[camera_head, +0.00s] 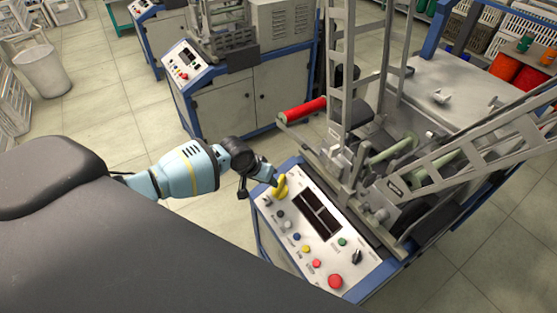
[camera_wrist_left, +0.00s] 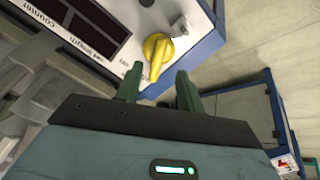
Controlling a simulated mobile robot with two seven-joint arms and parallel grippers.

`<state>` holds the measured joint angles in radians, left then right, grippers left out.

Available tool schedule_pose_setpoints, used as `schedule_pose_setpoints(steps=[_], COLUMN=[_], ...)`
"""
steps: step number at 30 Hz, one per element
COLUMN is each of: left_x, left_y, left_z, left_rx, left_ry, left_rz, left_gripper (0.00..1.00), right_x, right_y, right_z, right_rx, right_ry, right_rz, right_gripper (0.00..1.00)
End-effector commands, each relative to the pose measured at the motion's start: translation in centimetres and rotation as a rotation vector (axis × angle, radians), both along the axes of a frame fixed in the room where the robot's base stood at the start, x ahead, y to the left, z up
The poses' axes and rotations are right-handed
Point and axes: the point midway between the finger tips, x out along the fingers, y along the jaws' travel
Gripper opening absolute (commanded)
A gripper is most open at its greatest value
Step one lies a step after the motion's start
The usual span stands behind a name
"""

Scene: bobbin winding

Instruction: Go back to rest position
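My left arm reaches in from the left in the head view, and my left gripper (camera_head: 271,180) is at the far left corner of the winding machine's control panel (camera_head: 304,252). A yellow rotary knob (camera_head: 280,187) sits there, right beside the fingertips. In the left wrist view, the gripper (camera_wrist_left: 158,70) has its two dark green fingers apart. The yellow knob (camera_wrist_left: 157,50) lies just beyond and between the fingertips; whether they touch it I cannot tell. My right gripper is not in view.
The panel carries a red button (camera_head: 335,281), other coloured buttons and a dark display (camera_head: 317,213). Metal frame arms and a red roller (camera_head: 306,110) rise behind it. A second machine (camera_head: 245,80) stands farther back. Open tiled floor (camera_head: 110,115) lies to the left.

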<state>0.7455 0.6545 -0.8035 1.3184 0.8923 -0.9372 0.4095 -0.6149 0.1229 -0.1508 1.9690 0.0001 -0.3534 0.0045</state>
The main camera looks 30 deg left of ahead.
Motion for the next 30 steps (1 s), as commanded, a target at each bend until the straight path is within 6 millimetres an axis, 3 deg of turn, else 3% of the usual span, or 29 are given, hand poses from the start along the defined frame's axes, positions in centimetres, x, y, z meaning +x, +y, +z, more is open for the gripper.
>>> schedule_pose_setpoints(steps=[7, 11, 21, 30], left_x=[-0.3, -2.1, -11.1, -19.2], left_y=[-0.4, -2.5, -10.7, -13.9], left_z=[-0.3, -2.0, -7.0, -8.2], left_rx=[-0.003, -0.02, -0.101, -0.115], left_ry=[-0.003, -0.015, -0.137, -0.264], left_rz=[-0.007, -0.045, -0.161, -0.166], left_gripper=[0.38, 0.38, 0.38, 0.38], right_x=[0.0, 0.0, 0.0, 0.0], right_y=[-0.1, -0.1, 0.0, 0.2], right_z=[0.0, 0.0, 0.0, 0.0], right_rx=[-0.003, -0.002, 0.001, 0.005], right_ry=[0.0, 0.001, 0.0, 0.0], right_rz=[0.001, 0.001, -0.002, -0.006], right_gripper=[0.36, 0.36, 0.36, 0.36])
